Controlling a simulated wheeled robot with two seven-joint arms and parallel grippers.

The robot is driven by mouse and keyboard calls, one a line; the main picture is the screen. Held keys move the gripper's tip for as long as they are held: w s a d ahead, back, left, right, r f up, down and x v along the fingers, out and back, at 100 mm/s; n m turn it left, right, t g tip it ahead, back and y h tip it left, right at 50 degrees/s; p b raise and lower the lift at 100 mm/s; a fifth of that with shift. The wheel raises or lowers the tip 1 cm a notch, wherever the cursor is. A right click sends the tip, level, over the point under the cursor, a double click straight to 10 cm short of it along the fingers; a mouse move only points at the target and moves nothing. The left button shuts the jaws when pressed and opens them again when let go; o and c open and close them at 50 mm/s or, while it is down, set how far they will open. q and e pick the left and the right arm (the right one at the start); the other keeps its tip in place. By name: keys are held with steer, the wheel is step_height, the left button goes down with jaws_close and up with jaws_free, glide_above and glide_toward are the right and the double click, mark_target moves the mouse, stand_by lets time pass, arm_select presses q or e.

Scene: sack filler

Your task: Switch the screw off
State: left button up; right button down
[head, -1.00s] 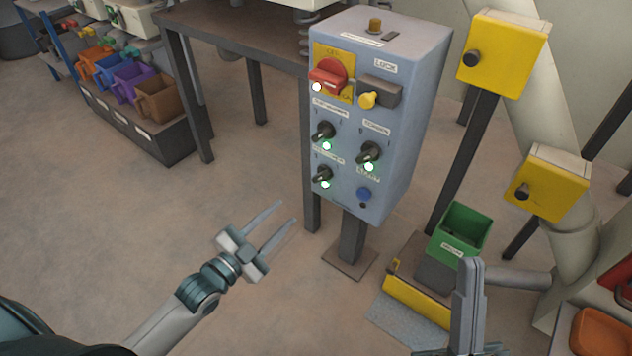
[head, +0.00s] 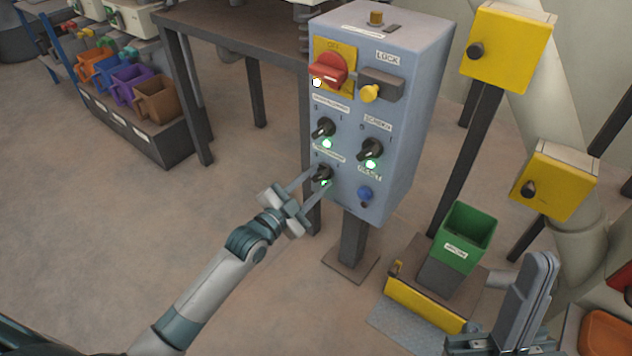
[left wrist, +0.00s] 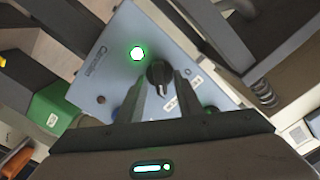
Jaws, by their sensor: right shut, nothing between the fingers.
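The blue-grey control box (head: 400,130) stands on a post and carries several black rotary knobs with lit green lamps. The right-hand knob (head: 371,150) has a label above it that I read only roughly as a screw label. The lower-left knob (head: 322,173) has my left gripper (head: 316,180) at it, open, with one finger on either side. In the left wrist view this black knob (left wrist: 158,74) shows between the finger ends, with a lit green lamp (left wrist: 137,54) beside it. Contact cannot be told. My right gripper (head: 538,285) is shut and empty, lower right, away from the box.
Yellow boxes (head: 507,45) on posts and a green bin (head: 465,230) stand to the right. A dark table (head: 230,30) is behind.

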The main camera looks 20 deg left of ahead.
arm_select(q)
steer(key=shift+w, duration=0.15)
jaws_close()
steer(key=shift+r, duration=0.1)
